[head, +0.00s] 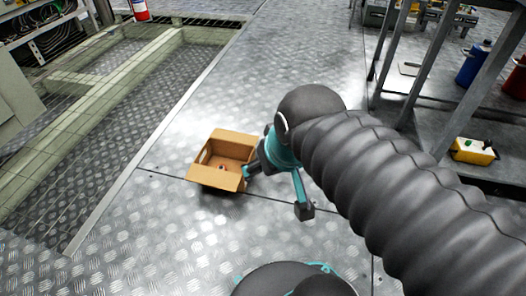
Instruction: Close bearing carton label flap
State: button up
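An open brown cardboard carton (203,176) stands on the metal plate floor, left of the picture's middle. A small reddish item (222,167) lies inside it, too small to identify. The carton's front side or flap slopes towards the camera; I cannot tell which part is the label flap. My gripper (276,190) is at the carton's right side, with its teal and dark fingers spread wide. The left finger is at the carton's right front corner; I cannot tell whether it touches. The right finger is out over bare floor. Nothing shows between the fingers.
A grey shelf rack (430,85) stands at the right, with a yellow box (473,151) and a blue canister (474,63) on it. A recessed pit (95,120) with pale beams lies at the left. A red extinguisher (140,10) is at the back. Floor around the carton is clear.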

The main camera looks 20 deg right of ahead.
aim_at(251, 140)
jog(key=z, duration=0.25)
jog(key=i, duration=1.15)
jog(key=u, duration=0.55)
